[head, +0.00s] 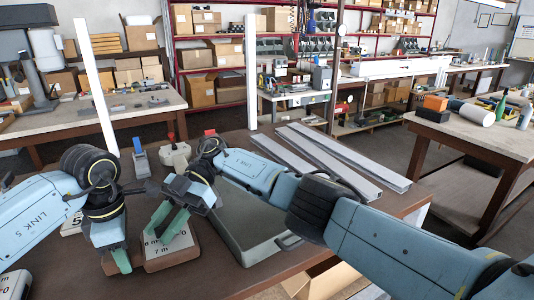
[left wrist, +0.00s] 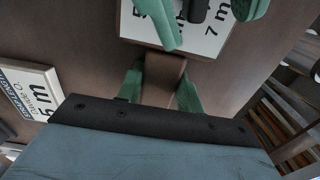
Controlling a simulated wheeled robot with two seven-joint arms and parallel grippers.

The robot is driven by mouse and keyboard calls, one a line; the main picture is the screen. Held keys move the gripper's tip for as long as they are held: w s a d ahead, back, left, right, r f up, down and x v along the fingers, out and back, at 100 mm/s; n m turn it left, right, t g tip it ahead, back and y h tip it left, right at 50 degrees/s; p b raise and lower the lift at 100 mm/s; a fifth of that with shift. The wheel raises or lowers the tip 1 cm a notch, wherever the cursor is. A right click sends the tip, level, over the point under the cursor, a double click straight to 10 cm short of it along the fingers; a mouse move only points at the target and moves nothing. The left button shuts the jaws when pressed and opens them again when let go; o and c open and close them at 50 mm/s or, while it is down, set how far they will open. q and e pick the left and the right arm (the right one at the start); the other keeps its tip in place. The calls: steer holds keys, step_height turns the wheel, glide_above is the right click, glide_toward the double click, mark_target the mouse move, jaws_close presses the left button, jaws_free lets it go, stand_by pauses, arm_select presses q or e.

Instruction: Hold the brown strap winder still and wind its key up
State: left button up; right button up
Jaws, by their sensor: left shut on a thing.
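My left gripper (head: 118,252) is low over the near part of the brown table. In the left wrist view its green fingers (left wrist: 160,90) are shut on the brown strap winder (left wrist: 164,75). My right gripper (head: 170,218) is just right of the left one, pointing down over a white marked plate (head: 165,250). In the left wrist view its green fingertips (left wrist: 205,25) stand apart, with a dark part between them. I cannot tell whether that part is the key or whether they touch it.
A grey flat tray (head: 245,222) lies right of the grippers. Pale shutter profiles (head: 345,155) lie at the table's right. A grey device with a red top (head: 175,157) and a blue-grey one (head: 140,160) stand behind. Another marked plate (left wrist: 35,88) is at the left.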

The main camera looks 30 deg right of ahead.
steer(key=shift+f+m+t, duration=0.1)
steer(key=shift+m+t, duration=0.2)
steer(key=shift+t, duration=0.1)
steer(key=shift+s+m+t+y, duration=0.1)
steer(key=shift+m+t+y, duration=0.45)
steer(key=shift+m+t, duration=0.75)
steer(key=shift+m+t+y, duration=0.55)
steer(key=shift+m+t, duration=0.65)
steer(key=shift+t, duration=0.1)
steer(key=d+r+n+t+y, duration=0.1)
steer(key=d+r+n+t, duration=0.2)
steer(key=d, duration=0.6)
steer(key=d+r+n+t, duration=0.3)
steer(key=d+t, duration=0.3)
steer(key=d, duration=0.4)
steer(key=w+d+r+n+t+y, duration=0.1)
steer(key=d+r+n+t, duration=0.3)
steer(key=d, duration=0.5)
steer(key=shift+d+r+t+y, duration=0.3)
steer(key=shift+r+t, duration=0.2)
steer(key=shift+t, duration=0.2)
steer(key=shift+w, duration=0.1)
